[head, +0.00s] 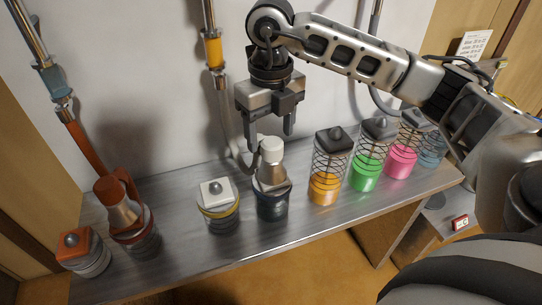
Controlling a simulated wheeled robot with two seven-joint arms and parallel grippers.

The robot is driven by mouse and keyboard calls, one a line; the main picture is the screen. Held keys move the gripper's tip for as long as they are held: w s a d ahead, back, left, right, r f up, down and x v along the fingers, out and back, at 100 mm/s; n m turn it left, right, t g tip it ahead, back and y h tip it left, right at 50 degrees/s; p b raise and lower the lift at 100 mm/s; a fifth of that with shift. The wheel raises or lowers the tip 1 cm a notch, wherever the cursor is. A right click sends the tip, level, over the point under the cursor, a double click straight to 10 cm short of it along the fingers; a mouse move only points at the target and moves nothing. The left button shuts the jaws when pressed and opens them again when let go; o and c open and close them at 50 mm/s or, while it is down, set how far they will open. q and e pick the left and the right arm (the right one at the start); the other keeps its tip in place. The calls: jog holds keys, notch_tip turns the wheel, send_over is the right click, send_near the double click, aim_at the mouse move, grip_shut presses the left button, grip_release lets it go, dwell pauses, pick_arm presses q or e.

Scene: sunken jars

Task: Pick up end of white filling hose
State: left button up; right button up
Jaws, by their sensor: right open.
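The end of the white filling hose (271,150) has a white cap over a metallic cone. It stands upright in or on a dark jar (272,207) sunk in the shelf. Its pale hose seems to run up the wall to a pipe with a yellow fitting (213,50), partly in shadow. My right gripper (270,133) points down with open, empty fingers, right above the white cap. Whether the fingertips reach beside the cap or stay above it is hard to tell. My left gripper is not in view.
A red-capped hose end (120,203) stands in a jar at left, near an orange-lidded jar (78,245). A white-lidded jar (217,195) is left of the white hose end. Orange (324,188), green (365,177), pink (400,163) and blue (431,152) jars stand right.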

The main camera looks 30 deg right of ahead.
aim_at(271, 140)
notch_tip(271, 140, down, 5)
jog(key=shift+s+r+p, duration=0.1)
jog(key=shift+p, duration=0.2)
jog(key=c, duration=1.2)
jog(key=shift+o, duration=0.2)
jog(key=shift+r, duration=0.15)
jog(key=shift+r, duration=0.3)
notch_tip(271, 140, up, 2)
jog(key=shift+r+b, duration=0.1)
jog(key=shift+b, duration=0.25)
jog(key=s+d+r+b, duration=0.1)
jog(key=s+d+r, duration=0.3)
jog(key=s+r, duration=0.6)
jog(key=s, duration=0.3)
jog(key=shift+s+b, duration=0.2)
jog(key=shift+b, duration=0.1)
jog(key=shift+f, duration=0.1)
